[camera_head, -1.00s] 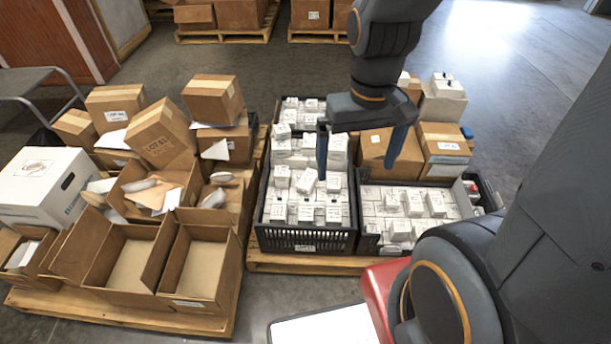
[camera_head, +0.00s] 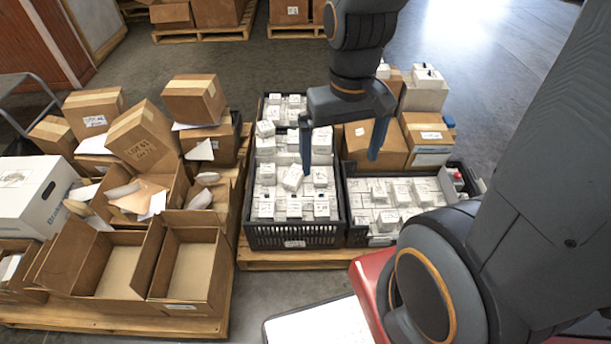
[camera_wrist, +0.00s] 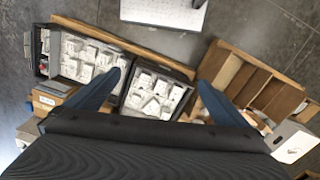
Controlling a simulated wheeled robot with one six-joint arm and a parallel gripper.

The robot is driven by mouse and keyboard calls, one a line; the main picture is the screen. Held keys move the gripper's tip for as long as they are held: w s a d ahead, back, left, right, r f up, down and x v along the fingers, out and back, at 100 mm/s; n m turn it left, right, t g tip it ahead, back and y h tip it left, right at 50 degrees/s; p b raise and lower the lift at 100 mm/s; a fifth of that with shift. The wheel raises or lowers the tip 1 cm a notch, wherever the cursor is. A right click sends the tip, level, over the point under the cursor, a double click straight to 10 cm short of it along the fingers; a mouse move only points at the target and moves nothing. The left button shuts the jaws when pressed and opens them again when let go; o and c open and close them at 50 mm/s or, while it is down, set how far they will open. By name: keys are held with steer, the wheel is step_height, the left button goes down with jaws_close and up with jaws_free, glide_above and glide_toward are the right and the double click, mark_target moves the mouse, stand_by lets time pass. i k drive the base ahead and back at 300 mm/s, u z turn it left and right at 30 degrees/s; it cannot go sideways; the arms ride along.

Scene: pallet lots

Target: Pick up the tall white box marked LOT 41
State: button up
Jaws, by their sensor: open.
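Several small white boxes stand in two black crates, and their print is too small to read, so I cannot tell which is marked LOT 41. One taller white box (camera_head: 322,142) rises above its neighbours in the left black crate (camera_head: 295,238). A larger white box (camera_head: 424,92) stands at the back right, with its marking unreadable. My gripper (camera_head: 342,158) is open and empty, its fingers pointing down above the crates. In the wrist view my gripper (camera_wrist: 164,80) has its blue fingers spread, with white boxes partly behind the left finger.
The right black crate (camera_head: 365,238) stands beside the left one, with brown cartons (camera_head: 375,142) behind it. Another pallet (camera_head: 120,320) at left holds open cartons and a larger white carton (camera_head: 28,200).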

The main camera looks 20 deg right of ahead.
mark_target(269, 174)
steer(key=k, duration=0.65)
steer(key=u, duration=0.45)
steer(key=i, duration=1.05)
steer(key=z, duration=0.35)
